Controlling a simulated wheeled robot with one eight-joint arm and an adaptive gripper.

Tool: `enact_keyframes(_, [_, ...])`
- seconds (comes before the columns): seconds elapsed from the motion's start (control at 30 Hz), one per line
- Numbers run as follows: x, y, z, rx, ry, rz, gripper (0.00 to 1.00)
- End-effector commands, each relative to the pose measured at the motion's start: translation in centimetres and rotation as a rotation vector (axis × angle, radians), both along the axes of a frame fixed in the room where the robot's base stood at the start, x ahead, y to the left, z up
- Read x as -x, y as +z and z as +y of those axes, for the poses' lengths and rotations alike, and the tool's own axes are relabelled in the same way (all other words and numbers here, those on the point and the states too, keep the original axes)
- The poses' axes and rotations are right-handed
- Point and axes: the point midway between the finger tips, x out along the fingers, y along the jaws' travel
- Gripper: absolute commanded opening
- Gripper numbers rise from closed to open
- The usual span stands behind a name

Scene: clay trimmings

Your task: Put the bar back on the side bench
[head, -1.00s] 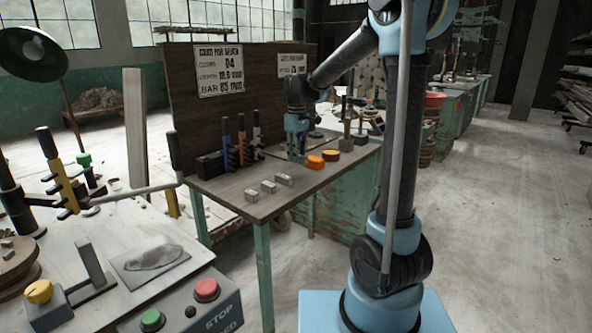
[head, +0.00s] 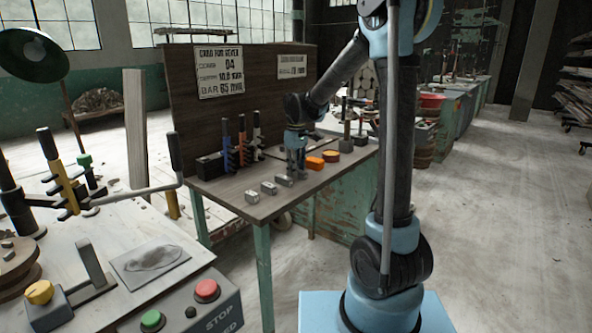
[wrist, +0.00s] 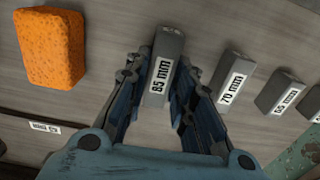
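The grey bar with an "85 mm" label (wrist: 158,85) sits between the two fingers of my gripper (wrist: 162,70) in the wrist view. The fingers close in on its two long sides and seem to touch it. In the head view my gripper (head: 299,165) is low over the side bench (head: 232,186), at the right end of a row of grey bars. The held bar is mostly hidden there. Next to it are a "70 mm" bar (wrist: 234,80) and further, shorter labelled bars, including one (wrist: 281,93) whose label is hard to read.
An orange sponge-like block (wrist: 50,48) lies left of the held bar in the wrist view; the head view shows orange pieces (head: 315,163) right of my gripper. Coloured-handled tools (head: 241,142) stand behind. A board with cards (head: 220,72) backs the bench.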

Motion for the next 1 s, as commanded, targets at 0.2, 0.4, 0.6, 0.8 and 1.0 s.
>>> enact_keyframes(0.2, [0.0, 0.0, 0.0, 0.000, 0.000, 0.000, 0.41])
enact_keyframes(0.4, [0.0, 0.1, 0.0, 0.000, 0.000, 0.000, 0.41])
enact_keyframes(0.6, [0.0, 1.8, 0.0, 0.000, 0.000, 0.000, 0.41])
enact_keyframes(0.8, [0.0, 5.3, 0.0, 0.000, -0.001, 0.000, 0.41])
enact_keyframes(1.0, [0.0, 8.8, -0.1, 0.000, -0.001, 0.000, 0.41])
